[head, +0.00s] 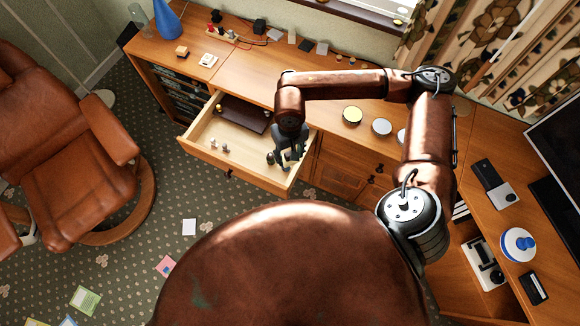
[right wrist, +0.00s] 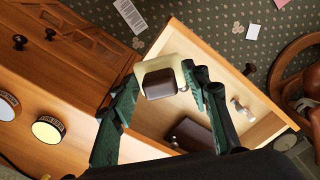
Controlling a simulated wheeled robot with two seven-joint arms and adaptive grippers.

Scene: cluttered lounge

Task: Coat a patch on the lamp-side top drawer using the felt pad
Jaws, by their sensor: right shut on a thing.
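A wooden drawer (head: 240,175) stands pulled open on the left half of the long sideboard, on the side near a blue lamp-like object (head: 168,22). It also shows in the right wrist view (right wrist: 228,62). My right gripper (head: 287,158) points down over the drawer's right end. In the right wrist view it is shut on a cream and dark brown block (right wrist: 160,82), which looks like the felt pad. The pad appears near the drawer's front corner; I cannot tell whether it touches the wood. My left gripper is not in view.
The drawer holds a dark flat case (head: 243,113) and several small pieces. Round tins, one yellow-topped (head: 352,115), stand on the sideboard (head: 330,100). A brown armchair (head: 70,150) is at the left. Papers lie on the carpet.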

